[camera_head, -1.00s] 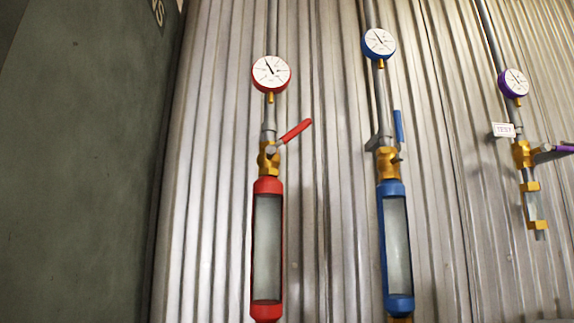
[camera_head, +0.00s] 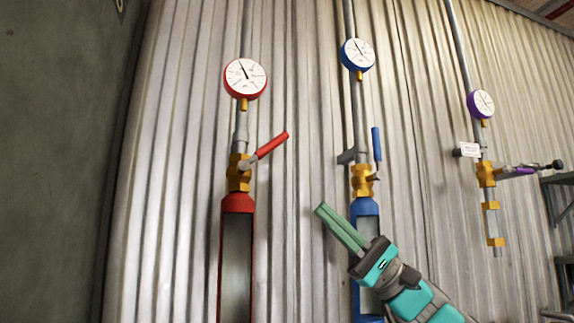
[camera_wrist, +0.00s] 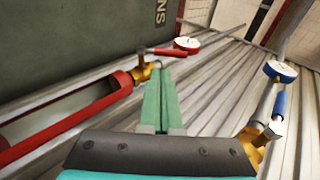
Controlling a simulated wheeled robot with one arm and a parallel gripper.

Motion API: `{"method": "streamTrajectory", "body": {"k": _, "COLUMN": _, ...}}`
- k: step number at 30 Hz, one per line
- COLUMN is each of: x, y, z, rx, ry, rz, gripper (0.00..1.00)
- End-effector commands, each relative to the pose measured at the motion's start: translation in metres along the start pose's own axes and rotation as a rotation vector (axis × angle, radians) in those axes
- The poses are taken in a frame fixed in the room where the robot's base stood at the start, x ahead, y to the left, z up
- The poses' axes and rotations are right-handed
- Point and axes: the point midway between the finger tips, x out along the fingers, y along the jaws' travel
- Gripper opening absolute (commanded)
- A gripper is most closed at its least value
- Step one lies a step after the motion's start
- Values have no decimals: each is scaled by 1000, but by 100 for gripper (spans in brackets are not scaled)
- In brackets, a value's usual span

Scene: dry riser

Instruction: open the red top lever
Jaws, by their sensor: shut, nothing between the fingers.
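The red top lever (camera_head: 272,145) sits on a brass valve (camera_head: 239,172) above the red sight-glass pipe (camera_head: 238,204). It slants up to the right, away from the pipe line. In the wrist view the red lever (camera_wrist: 158,51) lies beyond my fingertips, beside its brass valve (camera_wrist: 144,71). My gripper (camera_head: 322,211) is shut and empty, with its green fingers together. In the head view it shows to the lower right of the red lever, in front of the blue pipe, with a gap between. In the wrist view the fingertips (camera_wrist: 164,72) point toward the red valve area.
A blue pipe with a blue lever (camera_head: 376,144) and blue gauge (camera_head: 357,54) stands to the right. A red gauge (camera_head: 245,78) is above the red valve. A purple lever (camera_head: 518,172) is at far right. A dark green panel (camera_head: 60,150) stands at left.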

Motion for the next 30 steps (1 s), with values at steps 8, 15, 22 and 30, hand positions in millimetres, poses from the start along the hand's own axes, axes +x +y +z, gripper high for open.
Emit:
{"method": "streamTrajectory", "body": {"k": 8, "x": 0, "y": -18, "z": -12, "rx": 12, "ry": 10, "rz": -62, "gripper": 0}}
{"method": "streamTrajectory", "body": {"k": 15, "x": 45, "y": -19, "z": -13, "rx": 13, "ry": 10, "rz": -58, "gripper": 0}}
{"method": "streamTrajectory", "body": {"k": 22, "x": 90, "y": -22, "z": -13, "rx": 11, "ry": 8, "rz": -57, "gripper": 0}}
{"method": "streamTrajectory", "body": {"k": 30, "x": 121, "y": -25, "z": -14, "rx": 11, "ry": 11, "rz": -59, "gripper": 0}}
